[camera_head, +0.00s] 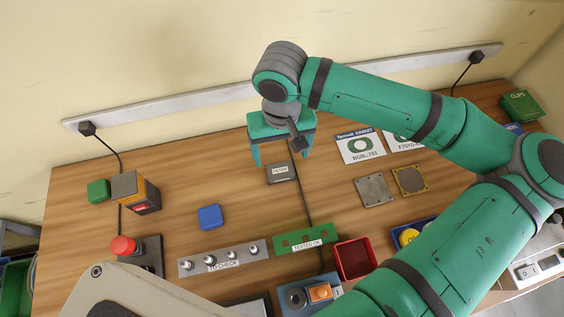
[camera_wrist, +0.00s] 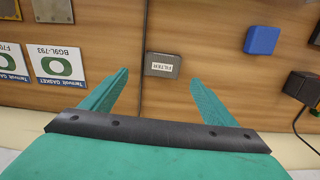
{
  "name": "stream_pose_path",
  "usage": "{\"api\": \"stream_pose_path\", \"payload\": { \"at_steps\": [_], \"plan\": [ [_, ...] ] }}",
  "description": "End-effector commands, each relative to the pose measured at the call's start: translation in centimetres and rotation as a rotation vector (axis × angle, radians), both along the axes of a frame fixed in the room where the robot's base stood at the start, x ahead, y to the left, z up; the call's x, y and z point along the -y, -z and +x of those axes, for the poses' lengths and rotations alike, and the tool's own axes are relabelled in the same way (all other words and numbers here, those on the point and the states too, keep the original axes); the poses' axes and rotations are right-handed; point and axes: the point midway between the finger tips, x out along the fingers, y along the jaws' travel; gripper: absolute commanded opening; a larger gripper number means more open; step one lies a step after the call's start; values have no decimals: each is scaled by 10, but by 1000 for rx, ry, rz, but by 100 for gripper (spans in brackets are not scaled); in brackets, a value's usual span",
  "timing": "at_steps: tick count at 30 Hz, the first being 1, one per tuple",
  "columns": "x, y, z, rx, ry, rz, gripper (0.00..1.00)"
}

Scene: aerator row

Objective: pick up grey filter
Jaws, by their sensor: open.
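The grey filter (camera_head: 281,174) is a small dark grey block with a white FILTER label, lying on the wooden table. In the wrist view the filter (camera_wrist: 162,65) lies ahead of the fingertips, roughly midway between their lines. My gripper (camera_head: 280,160) has green fingers, spread apart and empty, above the table just behind the filter in the head view. In the wrist view my gripper (camera_wrist: 158,78) is open, with the filter apart from both fingers. A black cable runs close by the filter's right side in the head view.
A blue block (camera_head: 210,217) lies left of the filter. The TO CHECK strip (camera_head: 225,260) and green TESTED OK strip (camera_head: 305,239) lie in front. Gasket cards (camera_head: 360,146) and a grey plate (camera_head: 374,191) are to the right. A red bin (camera_head: 354,259) stands nearer.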

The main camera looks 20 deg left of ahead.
Motion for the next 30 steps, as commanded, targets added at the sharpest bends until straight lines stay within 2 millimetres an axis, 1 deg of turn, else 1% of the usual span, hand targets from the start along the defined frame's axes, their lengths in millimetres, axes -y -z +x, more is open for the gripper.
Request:
{"api": "stream_pose_path", "payload": {
  "at_steps": [1, 3, 6, 11, 14, 18, 21, 25, 30],
  "plan": [
    [0, 8, -1, -2, -1, 0, 80],
    [-1, 18, -1, -1, -2, 0, 80],
    [-2, 27, -1, -1, -4, 1, 80],
    [-2, 36, 0, 1, -3, 1, 80],
    [-1, 47, 1, -1, -2, -1, 80],
    [-1, 68, 3, 0, 0, -1, 80],
    [-1, 78, 3, -1, 0, -1, 80],
    [-1, 84, 3, 1, 0, 0, 80],
    [-1, 84, 3, 1, 0, 1, 80]
  ]
}}
